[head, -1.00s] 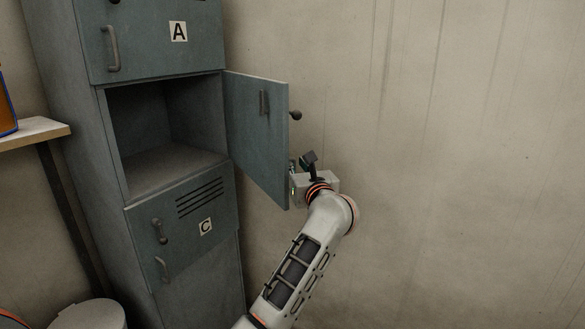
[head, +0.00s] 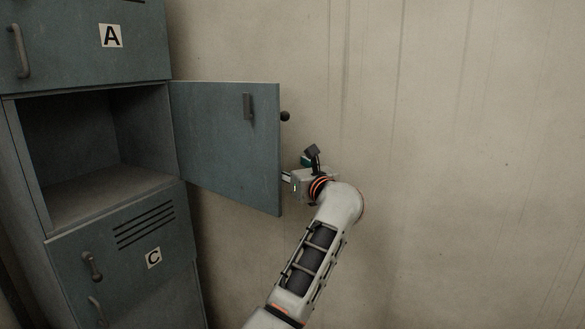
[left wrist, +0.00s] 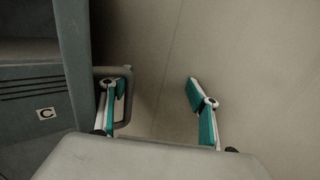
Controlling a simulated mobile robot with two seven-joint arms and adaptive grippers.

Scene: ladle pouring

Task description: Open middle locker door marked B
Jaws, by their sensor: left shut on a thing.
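The middle locker door (head: 225,150) stands wide open on its right-hand hinge, with its plain inner face showing; its letter is hidden. The middle compartment (head: 95,140) looks empty. My left gripper (head: 287,178) is at the door's outer face, past its free edge, partly hidden by the door. In the left wrist view, one finger of the left gripper (left wrist: 152,84) sits inside the loop of the door handle (left wrist: 128,98), and the other stands apart to the right. My right gripper is not in view.
Upper door A (head: 85,45) and lower door C (head: 125,255) are closed. A dark knob (head: 285,116) shows just past the open door's edge. The bare wall (head: 450,150) is behind and to the right, with clear space in front of it.

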